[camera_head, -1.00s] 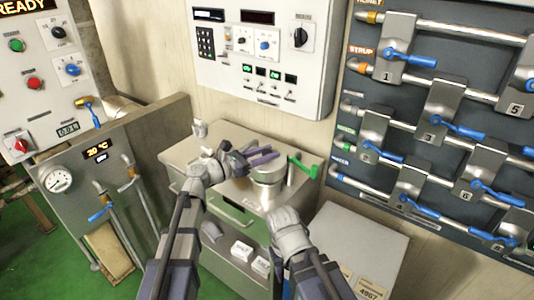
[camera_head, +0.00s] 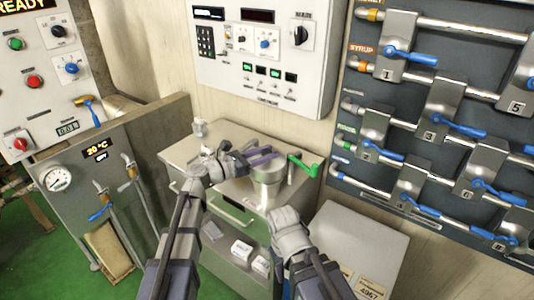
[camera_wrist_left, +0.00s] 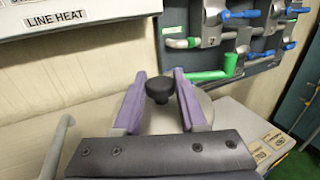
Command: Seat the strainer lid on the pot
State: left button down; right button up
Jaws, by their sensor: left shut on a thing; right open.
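The metal pot (camera_head: 268,192) stands on the steel cabinet's top at its right side. My left gripper (camera_head: 264,158), with purple fingers, is over the pot's top. In the left wrist view, the strainer lid's black knob (camera_wrist_left: 160,90) is between the fingers of my left gripper (camera_wrist_left: 158,98), which is shut on it. A pale part of the lid (camera_wrist_left: 165,119) shows below the knob. The gripper hides most of the lid, and I cannot tell whether its rim touches the pot. My right gripper (camera_head: 287,218) is open and empty, low in front of the pot.
A green handle (camera_head: 303,165) rises close to the pot's right; it also shows in the left wrist view (camera_wrist_left: 214,75). A small metal object (camera_head: 200,128) stands at the back left of the cabinet top (camera_head: 185,153). A valve panel (camera_head: 420,110) is at the right.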

pick_arm(q)
jog(key=shift+f+b, duration=1.35)
jog(key=shift+f, duration=0.05)
dwell(1.6)
dwell(0.3)
grip_release()
dwell(0.6)
jog(key=shift+r, duration=0.15)
jog(key=shift+r+p, duration=3.95)
jog(key=shift+p, duration=0.1)
jog(key=shift+a+f, duration=0.1)
